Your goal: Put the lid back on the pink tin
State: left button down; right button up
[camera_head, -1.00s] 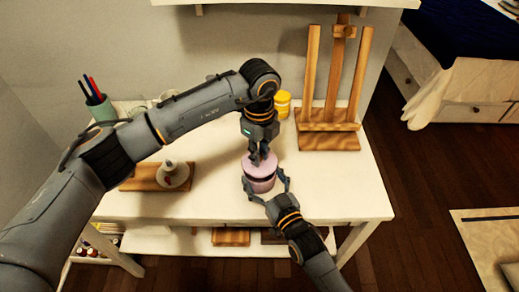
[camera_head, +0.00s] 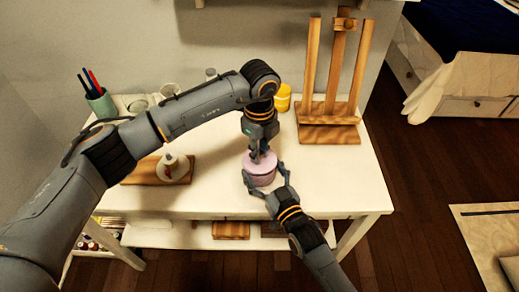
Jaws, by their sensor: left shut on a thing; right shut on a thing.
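The pink tin (camera_head: 262,181) stands upright on the white table near its front edge. The pink lid (camera_head: 268,163) sits level on top of it, with no clear gap showing between them. My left gripper (camera_head: 257,155) comes down from above and is shut on the lid at its top; its fingers hide the grip point. My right gripper (camera_head: 264,172) comes from the front and is shut around the tin, one finger on each side.
A wooden easel (camera_head: 328,134) stands at the back right, with a yellow jar (camera_head: 283,98) beside it. A wooden board (camera_head: 145,170) with a round pale object lies left. A pen cup (camera_head: 101,105) stands at the back left. The table's right front is clear.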

pick_arm(q)
jog(key=shift+f, duration=0.65)
jog(key=c, duration=1.2)
grip_release()
jog(key=shift+o, duration=0.2)
notch_tip(320, 180, up, 12)
pick_arm(e)
jog(key=o, duration=1.7)
